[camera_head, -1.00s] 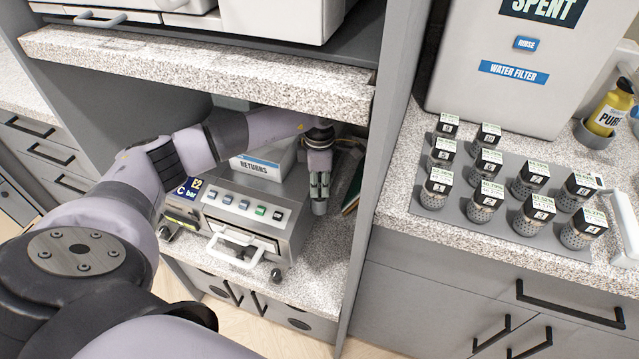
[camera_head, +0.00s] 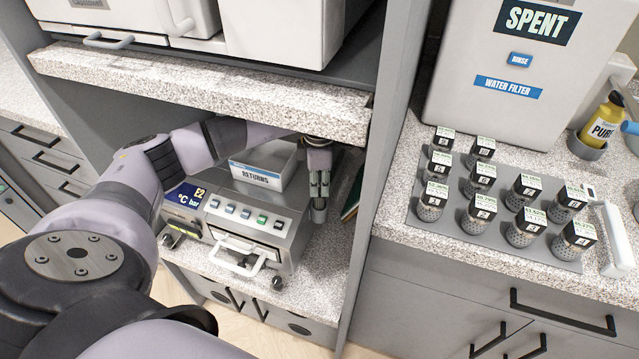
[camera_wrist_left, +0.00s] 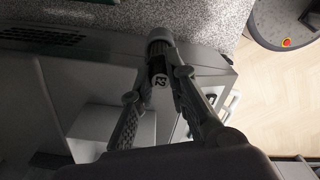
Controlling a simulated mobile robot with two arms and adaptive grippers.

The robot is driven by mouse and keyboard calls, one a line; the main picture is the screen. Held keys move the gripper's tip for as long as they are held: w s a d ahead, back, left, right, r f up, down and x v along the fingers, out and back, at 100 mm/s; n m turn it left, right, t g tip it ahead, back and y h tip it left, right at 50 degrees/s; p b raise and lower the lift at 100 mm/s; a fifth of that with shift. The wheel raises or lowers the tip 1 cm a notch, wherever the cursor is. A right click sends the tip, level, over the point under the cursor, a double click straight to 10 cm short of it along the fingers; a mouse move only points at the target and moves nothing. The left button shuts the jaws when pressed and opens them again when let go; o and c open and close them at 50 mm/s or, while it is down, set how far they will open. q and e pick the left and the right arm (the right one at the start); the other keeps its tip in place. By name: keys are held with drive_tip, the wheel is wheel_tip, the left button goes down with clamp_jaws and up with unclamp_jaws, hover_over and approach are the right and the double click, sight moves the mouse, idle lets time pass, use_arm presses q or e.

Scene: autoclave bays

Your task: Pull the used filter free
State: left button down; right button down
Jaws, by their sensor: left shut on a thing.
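My left gripper (camera_head: 319,192) points down close beside the right side of the small steel autoclave (camera_head: 290,232) marked E2, on the lower counter. In the left wrist view its two fingers (camera_wrist_left: 163,92) are shut on a small grey and dark cylinder, the used filter (camera_wrist_left: 159,62), with a black and white E2 label facing the camera. In the head view only the filter's grey end (camera_head: 319,214) shows below the fingertips. I cannot tell whether the filter is still seated or clear of the machine. My right gripper is not in view.
A stone shelf (camera_head: 210,88) overhangs my arm, and a grey panel (camera_head: 383,180) stands close right. On the right counter are a tray (camera_head: 470,238) with several labelled filters and a white SPENT water-filter container (camera_head: 470,60).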

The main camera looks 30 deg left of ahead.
use_arm(q)
drive_tip(key=shift+r+p, duration=0.85)
drive_tip(key=shift+r, duration=0.6)
